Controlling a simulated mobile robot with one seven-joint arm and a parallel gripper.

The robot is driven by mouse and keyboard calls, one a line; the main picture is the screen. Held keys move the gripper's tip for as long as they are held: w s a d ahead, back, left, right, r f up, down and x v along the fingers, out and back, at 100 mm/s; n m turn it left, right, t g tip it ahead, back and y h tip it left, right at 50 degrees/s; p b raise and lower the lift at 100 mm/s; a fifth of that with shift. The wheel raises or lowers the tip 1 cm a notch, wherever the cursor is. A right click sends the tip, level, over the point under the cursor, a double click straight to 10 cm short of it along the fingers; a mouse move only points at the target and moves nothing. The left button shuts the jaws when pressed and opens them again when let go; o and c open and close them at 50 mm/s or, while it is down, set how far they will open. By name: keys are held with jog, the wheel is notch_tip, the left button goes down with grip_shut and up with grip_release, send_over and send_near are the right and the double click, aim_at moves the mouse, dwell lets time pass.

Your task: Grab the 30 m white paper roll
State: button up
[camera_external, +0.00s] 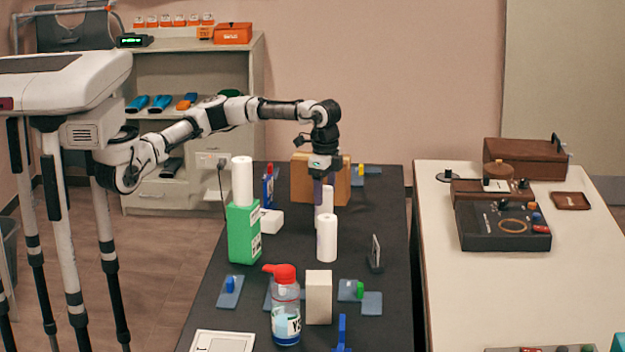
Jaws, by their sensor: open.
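Three white rolls show on and above the dark table. One white roll (327,240) stands upright near the table's middle. A second white roll (327,201) stands just behind it, partly hidden. A third white roll (242,181) stands on top of a green box (243,232). I cannot read any length marking, so I cannot tell which is the 30 m one. My gripper (319,192) points down, open, at the second roll's upper part. A purple finger overlaps that roll in the picture; I cannot tell whether it touches.
A brown box (302,181) stands behind my gripper. A red-capped bottle (286,308), a cream box (319,297) and a small dark upright panel (376,254) stand nearer the front. A white table (480,290) with dark devices is at the right.

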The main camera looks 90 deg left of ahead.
aim_at(324, 207)
jog(key=shift+s+f, duration=0.15)
jog(key=shift+f, duration=1)
jog(key=shift+s+f, duration=0.1)
jog(key=shift+f, duration=1.05)
jog(key=c, duration=1.1)
jog(key=shift+r, duration=0.1)
